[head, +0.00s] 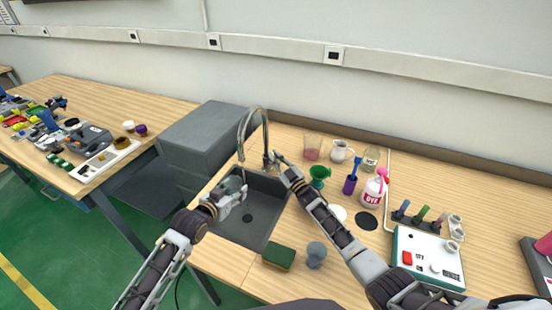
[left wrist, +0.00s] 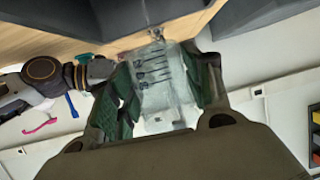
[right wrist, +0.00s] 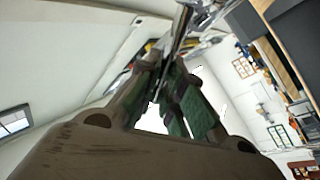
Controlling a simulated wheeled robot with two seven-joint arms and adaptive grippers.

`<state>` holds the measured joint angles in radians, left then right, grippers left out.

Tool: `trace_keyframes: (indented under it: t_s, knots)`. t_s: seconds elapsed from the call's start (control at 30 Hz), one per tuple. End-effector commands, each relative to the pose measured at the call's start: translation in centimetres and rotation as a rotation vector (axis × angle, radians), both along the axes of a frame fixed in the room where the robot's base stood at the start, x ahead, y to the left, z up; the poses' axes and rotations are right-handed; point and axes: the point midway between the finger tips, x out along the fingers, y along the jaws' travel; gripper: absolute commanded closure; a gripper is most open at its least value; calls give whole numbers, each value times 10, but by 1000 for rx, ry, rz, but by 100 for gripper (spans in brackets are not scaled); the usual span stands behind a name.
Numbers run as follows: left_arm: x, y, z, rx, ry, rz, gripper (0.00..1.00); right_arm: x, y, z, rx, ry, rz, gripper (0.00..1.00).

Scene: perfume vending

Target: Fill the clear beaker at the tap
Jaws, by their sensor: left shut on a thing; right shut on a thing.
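The clear beaker (head: 236,184) is over the grey sink, close below the tap's spout. In the left wrist view the clear beaker (left wrist: 160,78) shows dark graduation marks between green finger pads. My left gripper (head: 229,193) is shut on it. The tap (head: 262,115) is a tall metal gooseneck at the sink's back edge. My right gripper (head: 277,161) is shut on the tap's handle at its base. In the right wrist view the metal of the tap (right wrist: 182,25) runs in between my right fingertips (right wrist: 172,75). I cannot tell whether water runs or how full the beaker is.
The sink (head: 255,222) lies below both grippers. A green-topped sponge (head: 279,257) and a grey-blue cup (head: 316,254) stand at its front right. A green cup (head: 319,175), white mug (head: 341,151), dye bottle (head: 374,190) and scale-like device (head: 428,258) are right. A grey cabinet (head: 203,135) stands left.

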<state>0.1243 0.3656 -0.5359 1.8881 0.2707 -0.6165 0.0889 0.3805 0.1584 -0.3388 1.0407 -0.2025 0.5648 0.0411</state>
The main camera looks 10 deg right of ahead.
Motion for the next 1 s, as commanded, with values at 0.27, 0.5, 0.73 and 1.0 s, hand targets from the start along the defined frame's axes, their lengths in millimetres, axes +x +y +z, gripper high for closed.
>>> trace_keyframes:
  t_s: [0.27,0.5,0.73,1.0]
  knots:
    - [0,0,0,0,0,0,68,0,0,0,0,1,0,68]
    - [0,0,0,0,0,0,68,0,0,0,1,1,0,68]
    - [0,0,0,0,0,0,68,-4,-2,-2,0,2,-1,68]
    - [0,0,0,0,0,0,68,-19,-10,-8,-1,3,0,68]
